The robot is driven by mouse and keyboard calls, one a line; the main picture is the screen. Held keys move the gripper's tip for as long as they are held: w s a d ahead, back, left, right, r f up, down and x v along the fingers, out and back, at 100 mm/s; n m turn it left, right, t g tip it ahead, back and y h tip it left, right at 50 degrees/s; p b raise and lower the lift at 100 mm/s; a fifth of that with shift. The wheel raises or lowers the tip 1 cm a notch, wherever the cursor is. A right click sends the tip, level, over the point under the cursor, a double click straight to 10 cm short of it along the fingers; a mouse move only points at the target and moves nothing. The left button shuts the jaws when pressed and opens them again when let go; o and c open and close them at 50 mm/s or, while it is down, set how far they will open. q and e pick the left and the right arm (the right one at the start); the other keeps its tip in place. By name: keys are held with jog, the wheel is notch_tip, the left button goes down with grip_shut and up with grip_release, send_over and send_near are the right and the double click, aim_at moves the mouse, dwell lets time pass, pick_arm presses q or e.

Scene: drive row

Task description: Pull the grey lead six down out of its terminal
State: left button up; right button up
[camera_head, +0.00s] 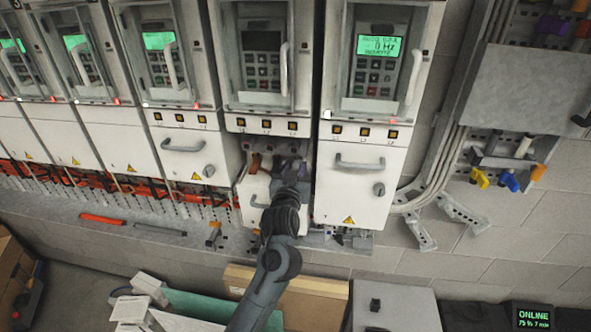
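The drive (230,75) in the middle has a dark display, and its lower terminal area (262,158) is uncovered. Its white lower cover (254,195) sits lower than the covers beside it. My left arm comes up from the bottom, and my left gripper (289,168) is at this terminal area. The gripper is dark against dark parts, so its fingers and anything between them cannot be made out. The grey lead six cannot be told apart here; the gripper and wrist hide part of the terminals. My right gripper is not in view.
Closed drives stand on both sides; the right one has a protruding handle (360,164). Tools, including a red-handled one (102,219), lie on the ledge below. A cardboard box (318,286) and a grey box (396,308) stand beneath. Cables (440,165) run at the right.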

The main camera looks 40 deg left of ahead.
pick_arm(q)
grip_shut()
jog(key=shift+f, duration=1.25)
jog(key=shift+o, duration=1.7)
grip_release()
jog(key=shift+s+d, duration=0.1)
jog(key=b+v, duration=0.1)
jog(key=v, duration=0.9)
jog(key=shift+s, duration=0.25)
